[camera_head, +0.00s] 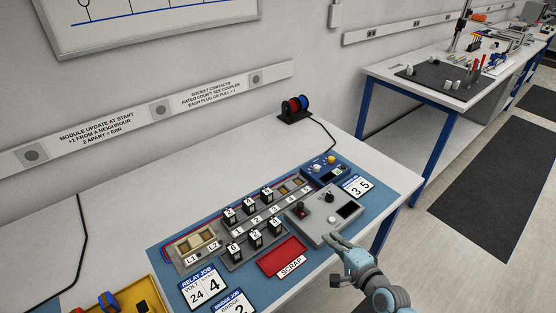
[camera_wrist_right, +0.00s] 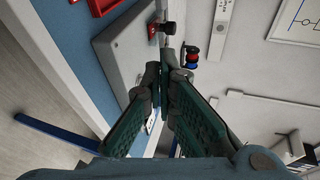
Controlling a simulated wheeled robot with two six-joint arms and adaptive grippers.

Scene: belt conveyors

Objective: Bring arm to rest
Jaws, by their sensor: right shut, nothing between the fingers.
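My right gripper (camera_head: 338,246) is shut and empty at the front right of the bench, by the near edge of a grey control box (camera_head: 323,216). In the right wrist view my closed fingers (camera_wrist_right: 170,80) point toward that box, which has a black knob and a red part. I cannot tell whether the fingertips touch the box. My right arm reaches in from the lower right. My left gripper is not in view.
A blue mat (camera_head: 165,262) holds a rack of numbered black modules (camera_head: 254,240), a red SCRAP tray (camera_head: 282,257), job cards (camera_head: 204,287) and a blue device (camera_head: 325,170). A yellow bin (camera_head: 130,295) is at lower left. Open floor lies right.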

